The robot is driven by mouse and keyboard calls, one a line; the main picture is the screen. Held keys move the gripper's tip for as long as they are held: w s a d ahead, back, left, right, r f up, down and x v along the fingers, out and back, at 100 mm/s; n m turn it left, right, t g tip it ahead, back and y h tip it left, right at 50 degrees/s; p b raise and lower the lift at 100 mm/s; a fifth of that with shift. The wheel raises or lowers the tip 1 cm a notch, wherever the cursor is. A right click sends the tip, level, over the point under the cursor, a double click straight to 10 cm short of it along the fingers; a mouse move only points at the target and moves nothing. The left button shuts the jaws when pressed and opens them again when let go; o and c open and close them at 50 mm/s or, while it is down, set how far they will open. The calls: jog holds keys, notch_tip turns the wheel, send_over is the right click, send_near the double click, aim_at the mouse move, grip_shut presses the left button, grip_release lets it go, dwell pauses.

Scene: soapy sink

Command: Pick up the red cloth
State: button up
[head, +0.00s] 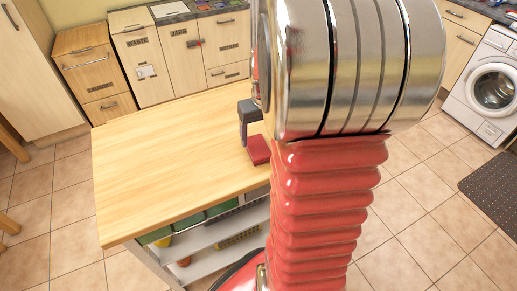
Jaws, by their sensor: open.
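A small flat dark red piece, which looks like the red cloth (258,150), shows near the right side of the wooden worktop. My gripper (249,126) shows as a dark grey part just above and behind it. Only part of my gripper is in view; my own arm hides the rest. The jaws are open. The grey part and the red piece meet in the picture, but I cannot tell whether they touch. My arm also hides the area to the right of the red piece.
The wooden worktop (165,150) is bare on its left and middle. Shelves (215,237) below it hold several items. Cabinets (170,60) stand behind, with a counter (180,10) on top. A washing machine (487,90) and a dark mat (495,190) are at right.

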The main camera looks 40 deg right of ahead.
aim_at(258, 146)
jog(key=f, duration=0.2)
jog(key=w+f, duration=0.1)
jog(key=f, duration=0.2)
jog(key=shift+r, duration=0.1)
dwell(0.4)
jog(key=c, duration=1.1)
jog(key=shift+r, duration=0.1)
jog(key=shift+c, duration=0.2)
notch_tip(258, 146, up, 10)
dwell(0.3)
jog(key=o, duration=0.5)
jog(key=c, duration=0.4)
